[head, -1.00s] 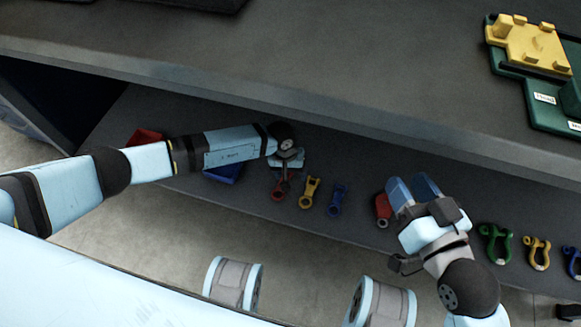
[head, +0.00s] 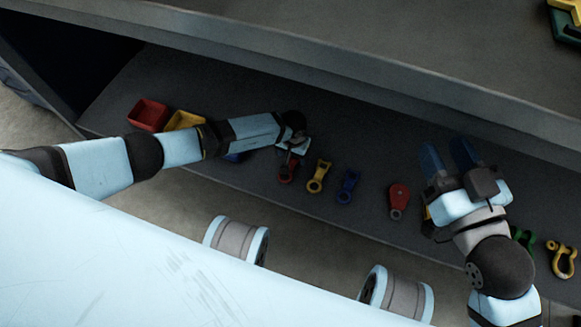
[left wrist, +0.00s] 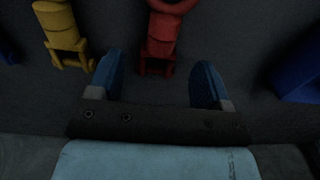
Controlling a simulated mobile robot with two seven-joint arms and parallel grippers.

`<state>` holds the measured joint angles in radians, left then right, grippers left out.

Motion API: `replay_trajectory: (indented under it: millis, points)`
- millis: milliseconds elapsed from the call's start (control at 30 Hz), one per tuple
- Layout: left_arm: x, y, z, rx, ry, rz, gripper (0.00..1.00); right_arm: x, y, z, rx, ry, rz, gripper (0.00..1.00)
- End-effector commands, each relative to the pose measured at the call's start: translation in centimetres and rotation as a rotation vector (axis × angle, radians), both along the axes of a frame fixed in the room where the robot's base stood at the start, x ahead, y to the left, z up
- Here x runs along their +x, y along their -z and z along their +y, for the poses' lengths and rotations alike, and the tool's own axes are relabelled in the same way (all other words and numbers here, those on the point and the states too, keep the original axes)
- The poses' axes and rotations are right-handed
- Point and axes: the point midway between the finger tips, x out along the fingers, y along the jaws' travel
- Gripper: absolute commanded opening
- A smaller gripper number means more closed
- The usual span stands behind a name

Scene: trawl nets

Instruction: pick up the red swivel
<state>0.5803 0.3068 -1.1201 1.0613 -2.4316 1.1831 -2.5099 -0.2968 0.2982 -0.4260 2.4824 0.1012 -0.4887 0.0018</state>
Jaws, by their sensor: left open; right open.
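The red swivel (head: 286,172) lies on the dark grey shelf, partly hidden by my left gripper (head: 292,150) in the head view. In the left wrist view the red swivel (left wrist: 160,38) points away from the gripper. Its near forked end lies between the lines of the two open blue fingers (left wrist: 157,78), with a gap on both sides. I cannot tell how far above it the fingertips are. My right gripper (head: 447,156) is open and empty over the shelf, further right.
A yellow swivel (head: 319,176) and a blue swivel (head: 347,186) lie right of the red one. A red block-like fitting (head: 398,199) and shackles (head: 562,258) lie further right. Red (head: 148,115) and yellow (head: 185,120) bins stand left. A raised ledge (head: 330,85) runs behind.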

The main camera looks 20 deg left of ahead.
Motion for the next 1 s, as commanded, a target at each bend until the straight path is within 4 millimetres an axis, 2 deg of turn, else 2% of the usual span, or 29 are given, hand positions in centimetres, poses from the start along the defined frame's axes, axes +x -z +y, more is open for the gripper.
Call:
replay_trajectory:
  millis: [33, 133, 467, 700, 767, 1000]
  points:
    - [0.0, 1.5, -0.2, -0.002, 0.0, 0.001, 0.72, 0.3, 0.7, -0.1, -0.018, 0.003, -0.031, 0.43]
    - [0.0, 2.5, -0.1, -0.001, -0.001, 0.001, 0.72, 0.7, 0.3, -0.3, -0.05, 0.005, -0.078, 0.43]
    - [0.0, 2.8, -0.1, -0.001, 0.001, 0.0, 0.72, 0.7, -1.0, -0.6, -0.071, 0.001, -0.131, 0.43]
    - [0.0, 2.8, -0.1, -0.001, 0.001, 0.0, 0.17, 0.6, -0.8, -0.6, -0.066, 0.003, -0.122, 0.43]
    - [0.0, 2.8, -0.1, -0.001, 0.001, 0.0, 0.04, 0.7, -0.7, -0.6, -0.064, 0.003, -0.12, 0.43]
    - [0.1, 2.7, -0.1, -0.001, 0.001, -0.001, 0.04, 0.9, -0.6, -0.4, -0.057, 0.008, -0.112, 0.43]
